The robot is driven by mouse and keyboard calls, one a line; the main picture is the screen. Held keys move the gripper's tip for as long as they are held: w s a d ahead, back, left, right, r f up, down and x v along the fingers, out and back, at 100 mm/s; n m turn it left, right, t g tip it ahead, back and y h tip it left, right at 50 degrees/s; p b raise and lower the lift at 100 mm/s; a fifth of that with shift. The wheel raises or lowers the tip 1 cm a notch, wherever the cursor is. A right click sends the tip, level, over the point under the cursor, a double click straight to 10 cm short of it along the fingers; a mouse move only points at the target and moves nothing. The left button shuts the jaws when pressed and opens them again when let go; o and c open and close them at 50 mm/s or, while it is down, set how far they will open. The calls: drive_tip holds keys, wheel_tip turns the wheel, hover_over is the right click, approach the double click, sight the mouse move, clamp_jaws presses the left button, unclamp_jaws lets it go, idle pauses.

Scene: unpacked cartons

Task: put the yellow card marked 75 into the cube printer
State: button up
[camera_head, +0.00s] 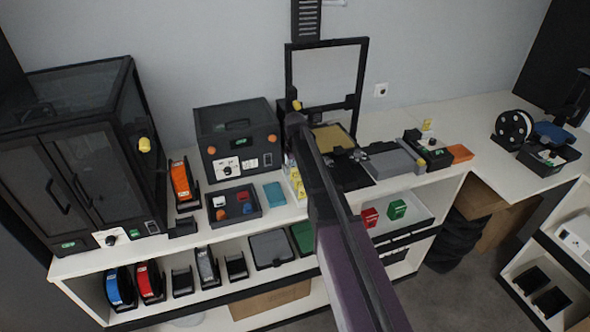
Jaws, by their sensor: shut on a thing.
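My arm reaches up from the bottom, and my gripper (294,113) is at its dark far end, in front of the open-frame printer (364,55). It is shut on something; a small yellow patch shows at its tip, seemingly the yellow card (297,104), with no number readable. The dark box-shaped printer (236,117), which looks like the cube printer, stands on the bench to the left of my gripper. Its front has a white panel with a knob (228,166) and an orange button. The arm hides part of the gripper.
A rack with yellow cards (296,186) stands beside my arm. A dark tray (216,215) with small coloured blocks and a teal box (274,194) lie before the box printer. A large dark cabinet (75,110) is at left.

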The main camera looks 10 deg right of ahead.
drive_tip(key=shift+f, duration=0.2)
drive_tip(key=o, duration=0.8)
drive_tip(key=shift+r, duration=0.1)
wheel_tip(320, 180, up, 2)
drive_tip(key=shift+r+p, duration=0.25)
drive_tip(key=shift+p, duration=1)
drive_tip(key=shift+w+a+r+p, duration=0.1)
drive_tip(key=shift+w+r+p, duration=0.1)
drive_tip(key=shift+r+p, duration=1.05)
drive_tip(key=shift+w+r+p, duration=0.2)
drive_tip(key=shift+r+p, duration=0.95)
drive_tip(key=shift+p, duration=0.05)
drive_tip(key=shift+s, duration=0.1)
